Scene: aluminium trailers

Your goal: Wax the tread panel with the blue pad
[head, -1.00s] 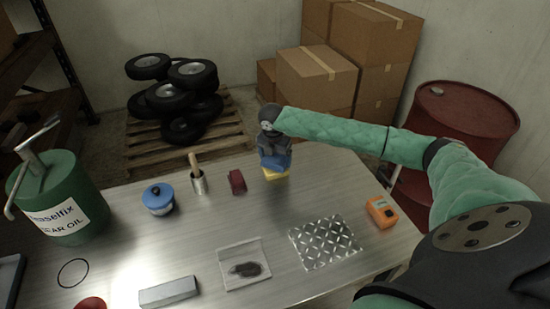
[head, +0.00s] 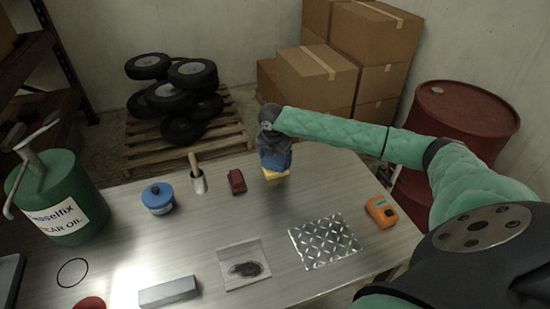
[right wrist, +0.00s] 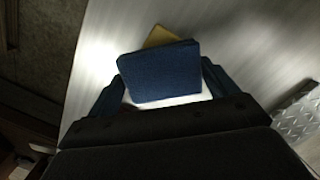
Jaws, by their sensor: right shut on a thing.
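My right gripper (head: 274,148) is shut on the blue pad (head: 277,161) near the back edge of the metal table. The pad fills the middle of the right wrist view (right wrist: 160,72), between the two fingers. A yellow piece (head: 276,176) shows just under the pad and beyond it in the wrist view (right wrist: 160,36); I cannot tell whether it is joined to the pad. The tread panel (head: 325,242), a silvery diamond-pattern plate, lies flat at the front right, apart from the pad. Its corner shows in the wrist view (right wrist: 298,118). My left gripper is not in view.
Space between pad and panel is clear.

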